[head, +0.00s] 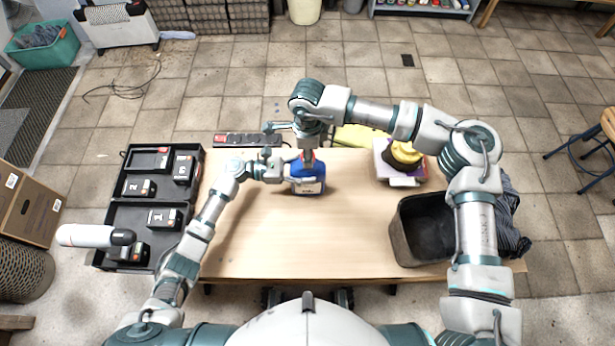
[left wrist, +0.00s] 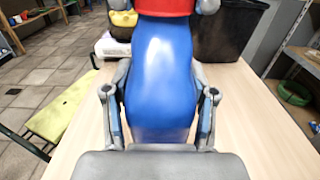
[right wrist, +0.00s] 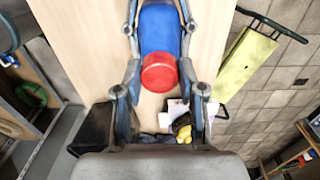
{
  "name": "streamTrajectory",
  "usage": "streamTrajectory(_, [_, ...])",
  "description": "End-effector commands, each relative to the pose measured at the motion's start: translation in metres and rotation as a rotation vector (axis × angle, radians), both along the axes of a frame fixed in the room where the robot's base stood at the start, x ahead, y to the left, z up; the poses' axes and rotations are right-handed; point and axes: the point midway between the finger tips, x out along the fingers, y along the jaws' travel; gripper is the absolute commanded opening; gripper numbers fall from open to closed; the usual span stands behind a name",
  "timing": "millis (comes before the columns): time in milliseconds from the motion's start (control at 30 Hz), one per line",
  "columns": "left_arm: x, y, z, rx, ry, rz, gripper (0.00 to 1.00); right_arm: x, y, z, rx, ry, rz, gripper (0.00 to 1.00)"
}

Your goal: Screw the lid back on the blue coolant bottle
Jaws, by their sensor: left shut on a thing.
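The blue coolant bottle (head: 308,178) stands upright at the far middle of the table. My left gripper (head: 284,166) reaches it from the left and is shut around its body (left wrist: 160,75). The red lid (right wrist: 160,72) is at the top of the bottle, between the fingers of my right gripper (right wrist: 160,85). The lid's lower part also shows at the top of the left wrist view (left wrist: 165,6). My right gripper comes down from above. Whether its fingers touch the lid, and how the lid sits on the thread, I cannot tell.
A dark open bin (head: 425,230) stands at the table's right. A yellow item (head: 402,154) lies on a stack behind it. A black case with batteries (head: 112,215) is at the left, and a power strip (head: 245,140) lies beyond the far edge. The table's middle and front (head: 300,240) are clear.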

Motion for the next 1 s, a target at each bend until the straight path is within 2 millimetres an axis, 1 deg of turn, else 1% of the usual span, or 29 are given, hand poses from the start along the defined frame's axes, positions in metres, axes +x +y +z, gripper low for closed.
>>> streamTrajectory(33, [0.0, 0.0, 0.0, 0.001, -0.002, -0.001, 0.0, 0.001, 0.0, 0.0, 0.0, -0.002, -0.001, 0.03])
streamTrajectory(67, [0.0, 0.0, 0.0, 0.001, -0.002, -0.001, 0.0, 0.001, 0.0, 0.0, 0.0, -0.002, -0.001, 0.0])
streamTrajectory(333, [0.0, 0.0, 0.0, 0.001, -0.003, -0.002, 0.0, 0.001, 0.0, 0.0, 0.0, -0.003, -0.008, 0.0])
streamTrajectory(367, [0.0, 0.0, 0.0, 0.001, -0.003, -0.002, 0.0, 0.001, 0.0, 0.0, 0.0, -0.003, -0.008, 0.46])
streamTrajectory(400, [0.0, 0.0, 0.0, 0.001, -0.003, -0.002, 0.0, 0.001, 0.0, 0.0, 0.0, -0.003, -0.008, 0.56])
streamTrajectory(433, [0.0, 0.0, 0.0, 0.001, -0.003, -0.002, 0.0, 0.001, 0.0, 0.0, 0.0, -0.003, -0.008, 0.63])
streamTrajectory(467, [0.0, 0.0, 0.0, 0.001, -0.003, -0.002, 0.0, 0.001, 0.0, 0.0, 0.0, -0.003, -0.008, 0.68])
streamTrajectory(800, [0.0, 0.0, 0.0, 0.0, -0.002, -0.001, 0.0, 0.001, 0.0, 0.003, 0.001, -0.003, -0.007, 0.68])
streamTrajectory(867, [0.0, 0.0, 0.0, 0.0, -0.002, -0.001, 0.0, 0.001, 0.0, 0.007, 0.001, -0.004, -0.007, 0.68])
streamTrajectory(967, [0.0, 0.0, 0.0, 0.0, -0.001, -0.001, 0.0, 0.002, 0.0, 0.022, 0.001, -0.004, -0.008, 0.68])
streamTrajectory(1000, [0.0, 0.0, 0.0, 0.0, -0.001, -0.001, 0.0, 0.001, 0.001, 0.03, 0.002, -0.004, -0.007, 0.68])
